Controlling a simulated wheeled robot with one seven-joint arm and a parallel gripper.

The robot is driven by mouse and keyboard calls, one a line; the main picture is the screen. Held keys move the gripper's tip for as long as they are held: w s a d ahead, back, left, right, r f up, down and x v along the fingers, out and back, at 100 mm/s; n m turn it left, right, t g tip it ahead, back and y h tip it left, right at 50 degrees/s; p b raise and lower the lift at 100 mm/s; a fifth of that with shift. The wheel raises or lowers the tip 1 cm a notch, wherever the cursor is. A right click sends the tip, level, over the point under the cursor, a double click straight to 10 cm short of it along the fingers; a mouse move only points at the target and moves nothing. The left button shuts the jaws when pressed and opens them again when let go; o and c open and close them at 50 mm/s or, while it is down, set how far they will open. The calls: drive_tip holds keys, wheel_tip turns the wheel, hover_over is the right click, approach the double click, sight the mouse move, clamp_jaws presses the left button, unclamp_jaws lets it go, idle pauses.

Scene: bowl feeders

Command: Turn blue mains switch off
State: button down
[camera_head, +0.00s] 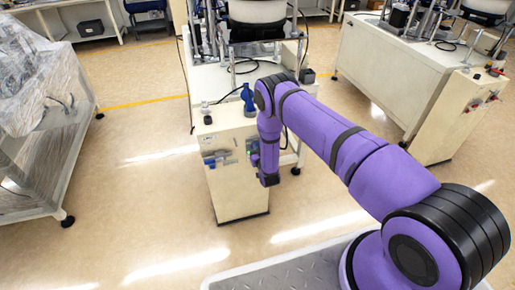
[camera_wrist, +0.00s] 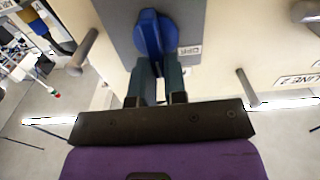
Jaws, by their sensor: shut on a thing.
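The blue mains switch (camera_wrist: 150,32) is a rounded blue knob on a grey plate (camera_wrist: 122,36) in the wrist view. My gripper (camera_wrist: 159,68) has its two dark fingers close together on the knob's lower, handle-like part, shut on it. A small white label (camera_wrist: 188,50) that appears to read OFF is on the plate, right of the fingers. In the head view my gripper is at the front of the cream cabinet (camera_head: 238,195), largely hidden by my purple wrist, so the grip is not clear there.
Metal pegs stick out left (camera_wrist: 84,50) and right (camera_wrist: 247,87) of the switch. A blue fitting (camera_head: 247,97) stands on the cabinet top. A wrapped cart (camera_head: 45,120) is at left and another cabinet (camera_head: 440,118) at right. The floor left of the cream cabinet is clear.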

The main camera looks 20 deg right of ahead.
drive_tip(key=n, duration=0.3)
drive_tip(key=a+n, duration=0.1)
drive_tip(key=n, duration=0.2)
drive_tip(key=f+n, duration=0.1)
drive_tip(key=n, duration=0.2)
drive_tip(key=shift+a+n, duration=0.3)
drive_tip(key=shift+a, duration=0.05)
drive_tip(key=n, duration=0.3)
drive_tip(key=shift+a+f+n, duration=0.2)
drive_tip(key=shift+f+n, duration=0.05)
drive_tip(key=shift+n, duration=0.05)
drive_tip(key=n, duration=0.4)
drive_tip(key=shift+f, duration=0.4)
drive_tip(key=shift+n, duration=0.3)
drive_tip(key=c, duration=1.2)
unclamp_jaws()
drive_tip(key=shift+o, duration=0.2)
